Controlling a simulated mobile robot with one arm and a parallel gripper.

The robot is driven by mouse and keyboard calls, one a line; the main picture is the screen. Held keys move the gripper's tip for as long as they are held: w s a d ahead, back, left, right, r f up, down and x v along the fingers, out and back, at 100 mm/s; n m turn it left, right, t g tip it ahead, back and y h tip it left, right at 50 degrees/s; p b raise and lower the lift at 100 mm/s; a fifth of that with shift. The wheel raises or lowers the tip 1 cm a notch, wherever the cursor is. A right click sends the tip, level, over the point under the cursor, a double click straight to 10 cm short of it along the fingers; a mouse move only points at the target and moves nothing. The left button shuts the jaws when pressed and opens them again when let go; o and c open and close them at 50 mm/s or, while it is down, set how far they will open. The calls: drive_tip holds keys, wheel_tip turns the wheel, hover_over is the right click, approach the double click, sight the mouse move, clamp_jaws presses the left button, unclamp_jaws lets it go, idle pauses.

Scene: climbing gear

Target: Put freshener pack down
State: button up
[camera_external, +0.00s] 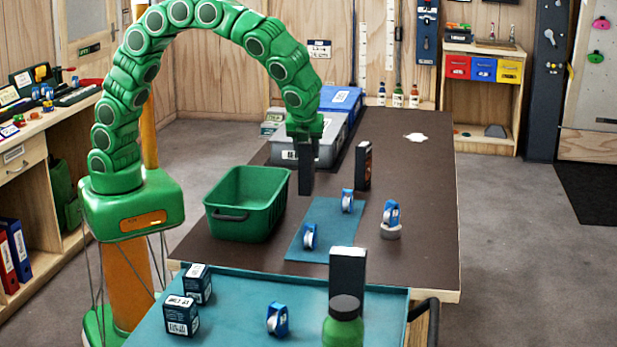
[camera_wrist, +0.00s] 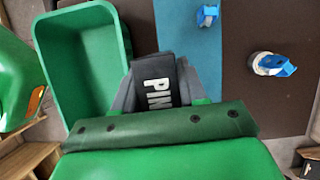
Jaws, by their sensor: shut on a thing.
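The freshener pack, dark with white letters starting "PIN", is held in my gripper (camera_wrist: 166,92) and shows in the wrist view (camera_wrist: 157,84), with grey fingers on both sides. In the external view my gripper (camera_external: 305,152) points down, and the dark pack (camera_external: 305,180) seems to hang upright in it above the brown table (camera_external: 420,240). It is just right of the green bin (camera_external: 238,230) and near the far left end of the blue mat (camera_external: 325,238). The pack's lower end appears apart from the table.
Blue-and-white pulleys (camera_external: 310,236) stand on the mat, another sits on a grey ring (camera_external: 390,232). A dark box (camera_external: 364,166) stands just right of my gripper. A grey crate (camera_external: 325,148) is behind. A blue tray (camera_external: 235,315) holds dark boxes in front. The table's right side is mostly clear.

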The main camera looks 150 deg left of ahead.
drive_tip(key=w+d+r+m+t, duration=0.2)
drive_tip(key=w+d+m, duration=0.3)
drive_tip(key=d, duration=0.7)
drive_tip(key=w+d+r+m+t+y, duration=0.1)
drive_tip(key=w+d+r+m, duration=0.4)
drive_tip(key=d, duration=0.7)
drive_tip(key=w+d+m+t, duration=0.2)
drive_tip(key=w+d+m, duration=0.3)
drive_tip(key=d, duration=0.7)
drive_tip(key=w+a+f+n, duration=0.1)
drive_tip(key=w+a+f, duration=0.1)
drive_tip(key=w+f, duration=1.1)
drive_tip(key=shift+w, duration=0.9)
drive_tip(key=shift+a+f, duration=0.1)
drive_tip(key=shift+f, duration=0.05)
drive_tip(key=o, duration=1.1)
